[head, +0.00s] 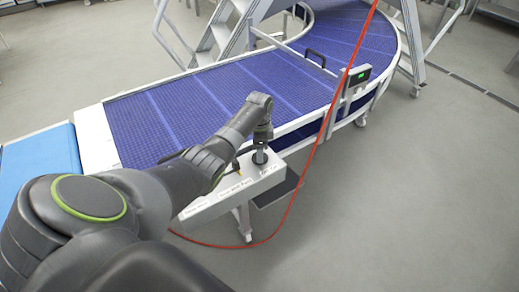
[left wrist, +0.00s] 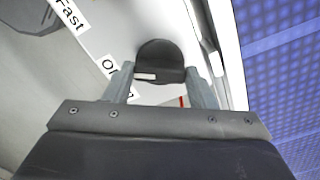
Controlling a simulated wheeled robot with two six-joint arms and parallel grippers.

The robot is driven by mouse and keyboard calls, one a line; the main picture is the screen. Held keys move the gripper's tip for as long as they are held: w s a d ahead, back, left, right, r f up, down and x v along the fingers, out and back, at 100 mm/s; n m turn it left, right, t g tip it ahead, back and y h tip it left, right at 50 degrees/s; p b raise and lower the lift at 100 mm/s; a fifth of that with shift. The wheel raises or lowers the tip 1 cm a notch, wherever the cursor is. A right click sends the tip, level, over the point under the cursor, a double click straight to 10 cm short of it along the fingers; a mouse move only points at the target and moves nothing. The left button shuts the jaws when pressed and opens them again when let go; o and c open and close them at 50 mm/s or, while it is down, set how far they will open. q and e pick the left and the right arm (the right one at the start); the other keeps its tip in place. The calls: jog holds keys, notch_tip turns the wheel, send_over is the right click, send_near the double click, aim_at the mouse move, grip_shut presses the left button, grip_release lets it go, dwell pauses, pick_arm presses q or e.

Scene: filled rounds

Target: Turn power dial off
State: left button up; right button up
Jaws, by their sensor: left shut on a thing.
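The black power dial (left wrist: 160,55) sits on a white control panel (head: 228,196) at the side of the conveyor. In the left wrist view the dial has a pale mark on its near face, and the panel carries printed labels, one reading "Fast" and one starting with "O", partly covered. My left gripper (head: 261,148) points down at the dial, and in the left wrist view its two fingers (left wrist: 161,86) are shut on the dial, one on each side. In the head view the dial (head: 259,158) is mostly hidden under the gripper. My right gripper is not in view.
A curved conveyor with a blue-purple belt (head: 210,95) runs behind the panel. A small display with a green light (head: 358,76) stands on its rail. A red cable (head: 318,150) hangs across and trails on the floor. The grey floor at right (head: 430,190) is clear.

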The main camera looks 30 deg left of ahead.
pick_arm(q)
jog(key=shift+r, duration=0.1)
jog(key=o, duration=1)
jog(key=shift+r+p, duration=0.55)
jog(key=shift+r, duration=8.15)
